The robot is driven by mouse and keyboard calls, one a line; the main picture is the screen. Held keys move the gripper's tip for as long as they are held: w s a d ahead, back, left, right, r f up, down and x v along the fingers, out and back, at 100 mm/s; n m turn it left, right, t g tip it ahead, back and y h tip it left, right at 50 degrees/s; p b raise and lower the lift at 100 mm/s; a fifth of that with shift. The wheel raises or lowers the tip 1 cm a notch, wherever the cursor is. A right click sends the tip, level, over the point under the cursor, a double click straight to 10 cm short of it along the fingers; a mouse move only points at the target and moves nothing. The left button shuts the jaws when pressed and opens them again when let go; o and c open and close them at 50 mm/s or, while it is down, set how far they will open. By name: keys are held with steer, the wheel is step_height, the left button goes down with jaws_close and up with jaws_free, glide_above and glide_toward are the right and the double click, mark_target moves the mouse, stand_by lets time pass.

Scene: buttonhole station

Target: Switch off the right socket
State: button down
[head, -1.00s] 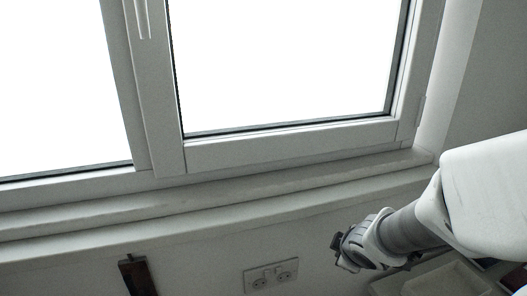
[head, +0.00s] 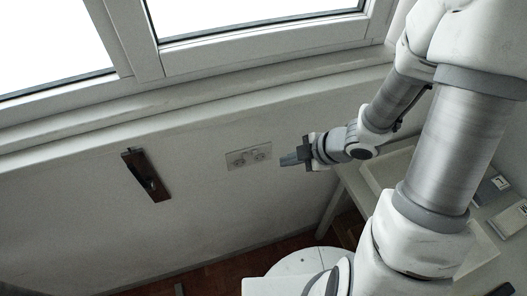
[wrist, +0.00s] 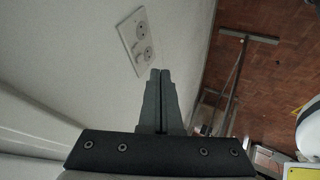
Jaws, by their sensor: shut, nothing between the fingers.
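The double socket plate (head: 249,157) is on the wall below the window sill in the head view. The right socket (head: 259,154) is the one nearer my gripper (head: 284,160). My gripper is shut and empty, just right of the plate and apart from it. In the wrist view the plate is at the upper left, and the right socket (wrist: 145,55) is its nearer one. My shut fingers (wrist: 160,72) point up the picture, along the wall, beside the plate. The switches are too small to tell their position.
A dark wall-mounted piece (head: 146,174) is left of the plate. The window sill (head: 200,100) runs above. A pale table (head: 345,190) with a tray stands at the right beneath my arm. A round white top (head: 308,262) is below. The wall around the plate is clear.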

mark_target(255, 154)
steer(key=shift+w+a+f+b, duration=0.25)
steer(key=shift+w+a+f, duration=0.8)
steer(key=shift+w+f, duration=0.2)
steer(key=shift+w+a+f+b, duration=0.2)
steer(key=shift+w+a+f, duration=0.8)
steer(key=shift+w+f, duration=0.25)
steer(key=shift+w+a+f+b, duration=0.25)
steer(key=shift+w+a+f, duration=0.8)
steer(key=shift+w+f, duration=0.15)
steer(key=shift+r, duration=0.1)
